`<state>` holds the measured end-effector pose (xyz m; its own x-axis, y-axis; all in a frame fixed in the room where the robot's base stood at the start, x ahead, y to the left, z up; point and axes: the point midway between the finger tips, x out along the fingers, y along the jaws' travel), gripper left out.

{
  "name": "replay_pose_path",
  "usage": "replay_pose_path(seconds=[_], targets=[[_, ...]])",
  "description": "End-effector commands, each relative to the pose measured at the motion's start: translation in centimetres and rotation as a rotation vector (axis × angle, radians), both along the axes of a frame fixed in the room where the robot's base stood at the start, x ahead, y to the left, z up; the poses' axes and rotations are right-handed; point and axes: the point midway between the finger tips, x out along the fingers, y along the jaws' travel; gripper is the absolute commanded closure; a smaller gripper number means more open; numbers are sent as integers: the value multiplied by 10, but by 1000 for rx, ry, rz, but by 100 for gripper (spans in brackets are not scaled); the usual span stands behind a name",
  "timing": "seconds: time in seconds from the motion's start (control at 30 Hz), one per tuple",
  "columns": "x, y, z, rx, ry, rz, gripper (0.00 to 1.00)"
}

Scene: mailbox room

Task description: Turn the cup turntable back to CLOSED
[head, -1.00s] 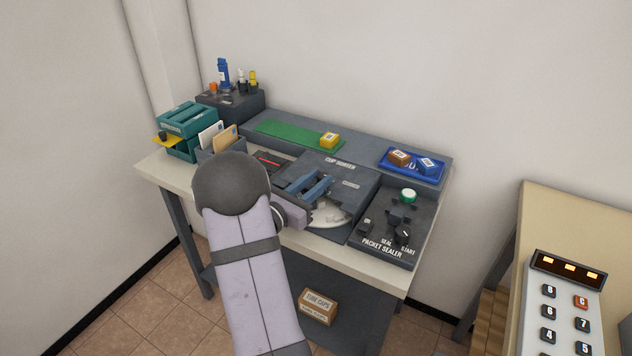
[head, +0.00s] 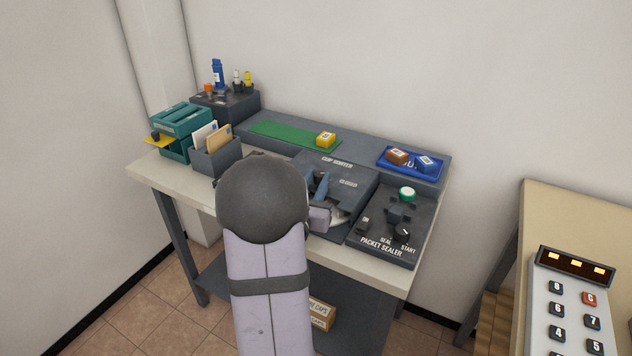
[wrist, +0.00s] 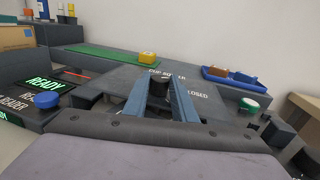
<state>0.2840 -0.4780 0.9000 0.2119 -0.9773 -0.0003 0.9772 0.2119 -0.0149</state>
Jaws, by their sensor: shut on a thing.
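The cup sorter (head: 345,172) sits in the middle of the bench. A small pale part of its turntable (head: 340,216) shows beside my gripper; my arm hides most of it. My gripper (head: 319,186) is over the turntable, its blue fingers partly hidden in the head view. In the wrist view my gripper (wrist: 158,88) is shut on a dark upright knob (wrist: 158,84) between the fingertips. The CLOSED label (wrist: 197,95) lies on the sorter's top just right of the fingers. The knob's base and any pointer on the turntable are hidden.
The packet sealer (head: 395,228) with its green button adjoins on the right. A blue tray (head: 438,175) and a green mat (head: 275,133) with a yellow block (head: 325,139) lie behind. A letter holder (head: 218,158) stands left. A READY display (wrist: 45,84) is left of the fingers.

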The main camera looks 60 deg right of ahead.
Motion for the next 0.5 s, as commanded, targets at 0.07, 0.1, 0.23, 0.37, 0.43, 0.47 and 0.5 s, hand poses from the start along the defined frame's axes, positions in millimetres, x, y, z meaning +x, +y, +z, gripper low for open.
replay_pose_path(seconds=[0.07,0.1,0.23,0.37,0.43,0.47,0.5], targets=[[0,0,2,-4,-1,-1,69],[0,0,2,-4,-1,-1,59],[0,0,1,-3,-1,-1,57],[0,0,1,-1,1,-1,57],[0,0,0,-1,1,-1,57],[0,1,0,-1,1,-1,57],[0,2,0,-1,0,0,57]])
